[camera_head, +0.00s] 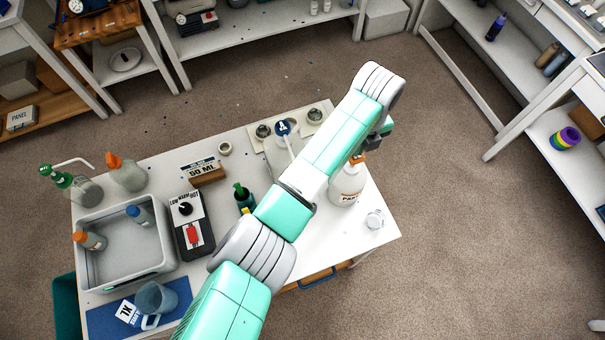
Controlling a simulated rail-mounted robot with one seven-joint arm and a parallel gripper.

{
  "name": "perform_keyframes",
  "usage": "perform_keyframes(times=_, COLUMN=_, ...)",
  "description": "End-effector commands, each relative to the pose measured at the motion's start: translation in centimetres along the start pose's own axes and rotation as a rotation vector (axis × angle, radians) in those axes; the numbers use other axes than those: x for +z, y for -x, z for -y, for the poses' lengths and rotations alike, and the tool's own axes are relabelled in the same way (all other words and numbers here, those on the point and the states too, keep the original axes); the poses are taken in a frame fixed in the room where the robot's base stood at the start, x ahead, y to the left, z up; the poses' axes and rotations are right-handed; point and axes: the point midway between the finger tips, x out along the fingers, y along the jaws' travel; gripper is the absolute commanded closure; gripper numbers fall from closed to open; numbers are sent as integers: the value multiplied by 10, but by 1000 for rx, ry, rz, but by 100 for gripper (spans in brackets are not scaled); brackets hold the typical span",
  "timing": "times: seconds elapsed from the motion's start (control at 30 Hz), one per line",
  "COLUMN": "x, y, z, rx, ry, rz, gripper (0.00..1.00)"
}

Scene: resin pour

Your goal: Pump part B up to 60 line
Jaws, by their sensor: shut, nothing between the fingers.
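A white bottle (345,188) stands on the right part of the white table, partly hidden by my arm. Its label reads "PA…"; the rest is hidden, so I cannot tell whether it is part B. An orange pump top (358,159) shows above it. My gripper (371,145) is shut and empty, close over this top; my arm hides much of it, and I cannot tell whether they touch. A pump top with a blue "A" disc (283,128) stands left of my arm. A small clear cup (374,219) stands right of the white bottle. No fill line is readable.
A wooden block with an "ML" sign (207,174), a dark device with a red switch (192,225), a grey tub (82,232) holding bottles, and a blue-grey jug (156,298) occupy the left. The table's right corner is mostly clear.

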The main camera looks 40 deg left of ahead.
Motion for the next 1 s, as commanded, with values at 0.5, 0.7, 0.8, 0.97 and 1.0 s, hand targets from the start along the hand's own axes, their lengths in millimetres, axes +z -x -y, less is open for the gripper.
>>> perform_keyframes(times=0.5, x=0, y=7, z=0, rx=0, ry=-1, rz=1, gripper=100)
perform_keyframes(times=0.7, x=0, y=4, z=0, rx=0, ry=-1, rz=0, gripper=100)
perform_keyframes(times=0.8, x=0, y=1, z=0, rx=0, ry=-1, rz=0, gripper=100)
perform_keyframes(times=0.97, x=0, y=-2, z=0, rx=1, ry=-1, rz=0, gripper=100)
perform_keyframes(times=1.0, x=0, y=-3, z=0, rx=0, ry=-1, rz=0, gripper=100)
